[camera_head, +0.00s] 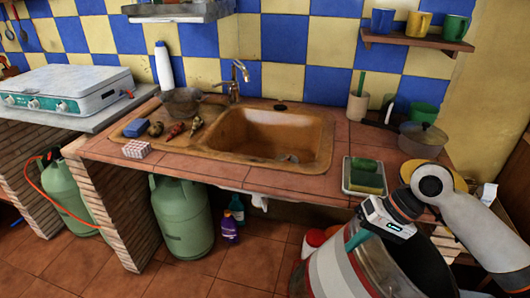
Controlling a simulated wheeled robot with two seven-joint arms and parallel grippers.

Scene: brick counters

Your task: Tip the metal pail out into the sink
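The metal pail (332,268) is at the bottom right, in front of the counter. It is large, with a red and pale banded side and a dark inside, and the frame's lower edge cuts it off. My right gripper (358,238) is at the pail's upper rim, its teal finger pointing down there. Whether it is closed on the rim cannot be made out. The brown sink (318,150) is set into the tiled counter, left of and beyond the pail. A small grey thing lies at its drain. My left gripper is out of view.
A tray with green sponges (364,178) stands between sink and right arm. The tap (236,80) rises behind the sink. Peppers (176,130) lie on the drainboard. A green gas bottle (182,220) stands below the counter.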

